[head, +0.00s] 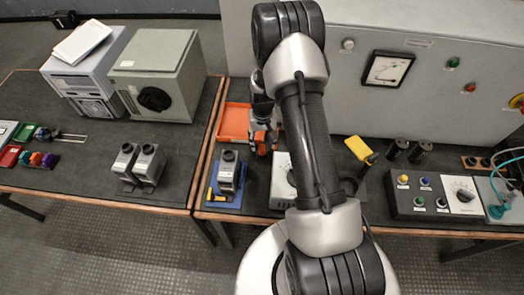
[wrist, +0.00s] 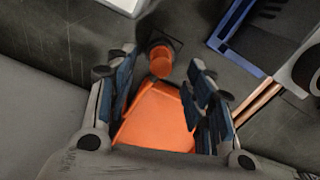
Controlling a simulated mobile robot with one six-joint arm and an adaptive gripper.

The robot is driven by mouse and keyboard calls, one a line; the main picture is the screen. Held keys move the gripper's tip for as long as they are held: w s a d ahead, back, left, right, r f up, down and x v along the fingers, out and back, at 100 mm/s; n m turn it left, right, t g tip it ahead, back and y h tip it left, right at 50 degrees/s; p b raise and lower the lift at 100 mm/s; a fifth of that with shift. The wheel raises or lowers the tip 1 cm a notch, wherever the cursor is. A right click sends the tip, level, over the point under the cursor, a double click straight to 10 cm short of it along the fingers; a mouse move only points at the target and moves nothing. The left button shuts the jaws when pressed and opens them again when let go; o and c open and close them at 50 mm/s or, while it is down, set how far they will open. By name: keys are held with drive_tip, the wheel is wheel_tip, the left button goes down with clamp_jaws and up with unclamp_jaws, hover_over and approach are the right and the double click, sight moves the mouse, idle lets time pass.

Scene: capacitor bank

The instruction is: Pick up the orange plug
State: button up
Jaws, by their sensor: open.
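A smaller round orange part (wrist: 160,62) shows just beyond the block, by a dark square patch. I cannot tell whether the two are joined. My gripper is open, with one finger on each side of the orange block. I cannot tell whether either finger touches it. In the head view my gripper (head: 263,133) is low over the table, and a bit of orange (head: 262,144) shows at its fingers. My arm hides part of that area.
An orange tray (head: 225,137) lies left of my gripper. A blue tray (head: 235,205) with a grey device stands in front-left. A white dial box (head: 281,185) is close by, partly behind my arm. The large grey cabinet (head: 430,105) stands behind. A yellow-handled item (head: 360,148) is to the right.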

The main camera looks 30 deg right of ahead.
sight(262, 145)
wheel_tip(262, 145, down, 5)
drive_tip(key=shift+w+f+b, duration=0.1)
drive_tip(key=shift+w+b, duration=0.05)
drive_tip(key=shift+b, duration=0.75)
drive_tip(key=shift+c, duration=0.5)
clamp_jaws()
drive_tip(key=shift+r, duration=0.2)
